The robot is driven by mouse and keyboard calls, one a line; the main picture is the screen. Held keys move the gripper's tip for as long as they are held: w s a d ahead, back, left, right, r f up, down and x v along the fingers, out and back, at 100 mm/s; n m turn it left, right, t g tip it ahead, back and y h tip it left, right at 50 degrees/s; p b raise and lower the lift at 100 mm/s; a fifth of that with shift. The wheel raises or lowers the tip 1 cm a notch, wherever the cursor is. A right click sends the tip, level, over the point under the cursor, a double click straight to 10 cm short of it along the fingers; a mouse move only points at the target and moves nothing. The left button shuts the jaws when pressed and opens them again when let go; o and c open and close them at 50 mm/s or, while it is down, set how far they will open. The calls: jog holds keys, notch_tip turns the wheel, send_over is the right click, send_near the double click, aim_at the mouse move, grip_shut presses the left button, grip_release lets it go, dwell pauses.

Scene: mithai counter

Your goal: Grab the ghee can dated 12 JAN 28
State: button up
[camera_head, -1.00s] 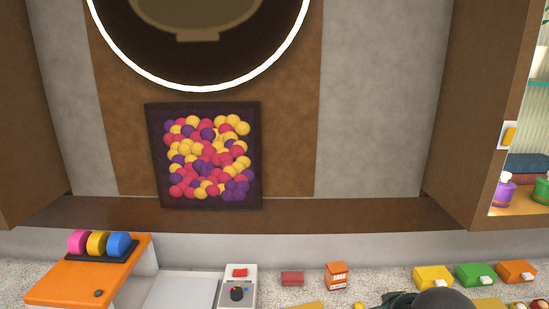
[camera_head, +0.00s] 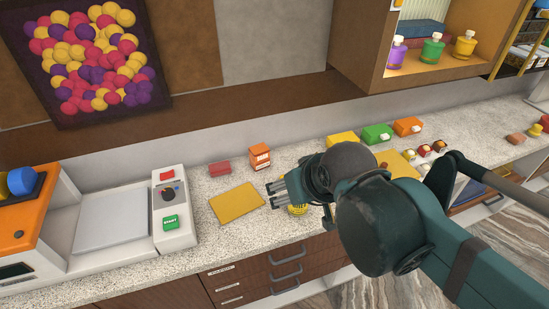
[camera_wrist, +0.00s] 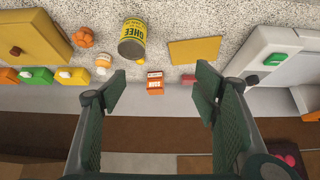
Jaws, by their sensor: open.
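One yellow ghee can (camera_wrist: 132,42) shows in the wrist view, with GHEE upside down on its label. I cannot read a date on it. In the head view the can (camera_head: 298,209) stands on the counter, mostly hidden by my gripper (camera_head: 277,194). In the wrist view my gripper (camera_wrist: 160,88) has its fingers wide apart with nothing between them. The can lies beyond the fingertips, left of the middle, apart from them.
An orange box (camera_head: 260,156) and a red box (camera_head: 219,168) stand near the wall. A flat yellow board (camera_head: 236,203) lies left of the can. A scale (camera_head: 112,222) sits further left. Yellow, green (camera_head: 378,134) and orange boxes stand to the right.

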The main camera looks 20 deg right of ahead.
jog(key=shift+w, duration=0.1)
dwell(0.3)
jog(key=w+d+f+n+g+p, duration=0.1)
jog(key=w+d+f+n+g, duration=0.1)
jog(key=n, duration=0.5)
jog(key=w+d+f+n+g+p, duration=0.2)
jog(key=w+f+n, duration=0.3)
jog(key=f+n, duration=0.1)
jog(key=w+d+f+n+g+p, duration=0.1)
jog(key=w+d+f+n+g, duration=0.1)
jog(key=n, duration=0.7)
jog(key=shift+w+d+f+g+p, duration=0.2)
jog(key=shift+w+d+f, duration=0.15)
jog(key=shift+f, duration=0.35)
jog(key=shift+w+d+f+g+p, duration=0.2)
jog(key=shift+w+f, duration=0.25)
jog(key=shift+f, duration=0.2)
jog(key=shift+w+d+f+n, duration=0.1)
jog(key=shift+d+f+n, duration=0.15)
jog(key=shift+f+n, duration=0.55)
jog(key=shift+f, duration=1.3)
